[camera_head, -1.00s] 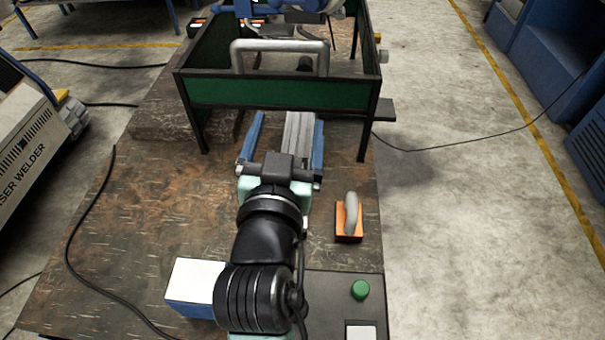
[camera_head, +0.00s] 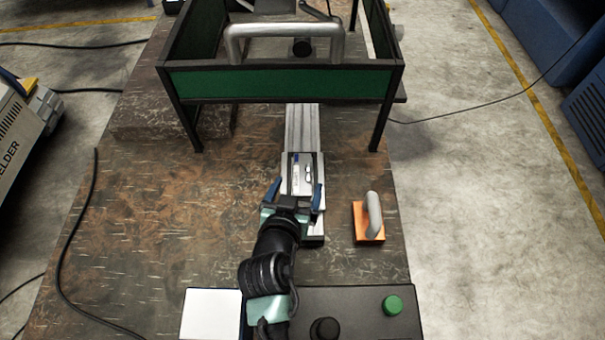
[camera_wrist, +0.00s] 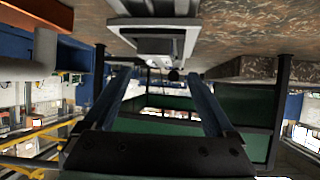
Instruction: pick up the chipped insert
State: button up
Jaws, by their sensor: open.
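A pale carriage with a dark tray (camera_head: 303,188) sits on a silver linear rail (camera_head: 301,128) in the middle of the bench. A few small pale and dark items (camera_head: 308,173) lie in the tray. They are too small to tell which, if any, is the chipped insert. My gripper (camera_head: 295,194) is over the near end of the carriage, its two blue fingers apart and nothing seen between them. In the wrist view my gripper (camera_wrist: 157,80) is also open and empty, with the carriage (camera_wrist: 155,30) at the top of the picture.
A green-panelled frame (camera_head: 280,83) with a grey handle straddles the rail's far end. An orange block with a grey handle (camera_head: 368,222) stands to the right. A dark control box with a green button (camera_head: 393,305) and a white-topped box (camera_head: 211,312) are in front.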

aim_at(302, 170)
jog(key=shift+x, duration=2.6)
jog(key=shift+a, duration=0.1)
grip_shut()
jog(key=shift+r, duration=0.2)
